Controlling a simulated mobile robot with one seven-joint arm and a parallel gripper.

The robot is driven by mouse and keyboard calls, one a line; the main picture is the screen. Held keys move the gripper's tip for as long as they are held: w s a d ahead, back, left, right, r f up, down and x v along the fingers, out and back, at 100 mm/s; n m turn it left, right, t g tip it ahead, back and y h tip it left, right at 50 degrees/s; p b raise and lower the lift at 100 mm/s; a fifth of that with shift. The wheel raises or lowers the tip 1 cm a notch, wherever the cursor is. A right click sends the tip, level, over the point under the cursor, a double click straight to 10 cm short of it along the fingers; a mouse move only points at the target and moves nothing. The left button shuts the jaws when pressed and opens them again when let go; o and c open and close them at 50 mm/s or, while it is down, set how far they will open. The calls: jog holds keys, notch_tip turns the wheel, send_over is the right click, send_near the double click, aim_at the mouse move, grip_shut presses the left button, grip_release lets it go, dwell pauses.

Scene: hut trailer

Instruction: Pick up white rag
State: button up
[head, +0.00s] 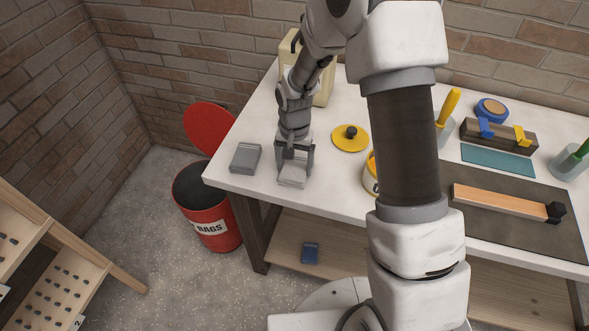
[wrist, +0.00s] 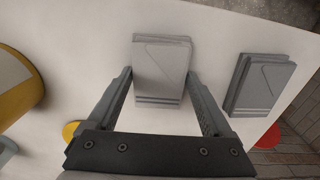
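The white rag (head: 292,176) is a pale, flat folded block lying near the left front edge of the white worktable (head: 335,195). It also shows in the wrist view (wrist: 162,68), ahead of the fingers. My gripper (head: 294,169) is low over it, with one finger on each side. In the wrist view my gripper (wrist: 160,75) is open, its tips close to the rag's two side edges. Whether the fingers touch the rag cannot be told. The rag looks flat and undeformed.
A darker grey folded rag (head: 245,158) lies just left of my gripper. A red bin marked RAGS (head: 212,222), with its lid raised, stands beside the table. A yellow lid (head: 350,138), a yellow can (head: 370,175) and a beige canister (head: 322,85) stand nearby.

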aim_at(299, 167)
jog(key=c, duration=0.4)
jog(key=shift+r, duration=0.55)
jog(key=r, duration=0.2)
jog(key=d+r, duration=0.1)
jog(key=shift+d+r, duration=0.1)
jog(key=shift+r, duration=0.25)
jog(key=s+d+r, duration=0.2)
jog(key=d+r, duration=0.4)
jog(key=d, duration=0.4)
jog(key=shift+d+b, duration=0.15)
jog(key=shift+b, duration=0.15)
jog(key=shift+r, duration=0.1)
